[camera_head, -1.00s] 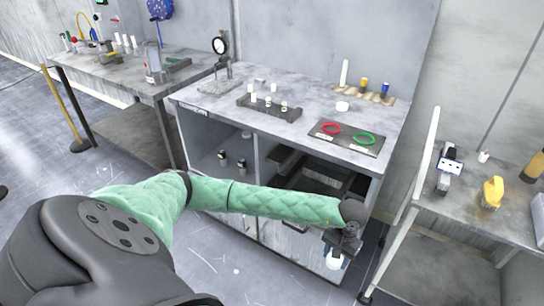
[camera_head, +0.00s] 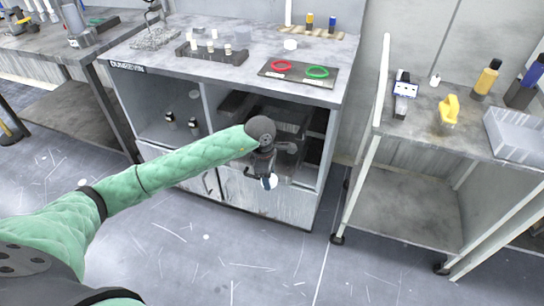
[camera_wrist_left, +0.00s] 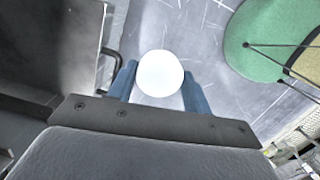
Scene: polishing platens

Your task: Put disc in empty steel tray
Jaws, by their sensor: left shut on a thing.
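My left gripper (camera_head: 264,178) is in front of the open cabinet under the middle bench. It is shut on a white disc (camera_head: 271,182). In the left wrist view the disc (camera_wrist_left: 160,73) sits between the blue fingers of the gripper (camera_wrist_left: 160,88), over the grey floor. My right gripper is not in view.
Floor is clear between bench and cart.

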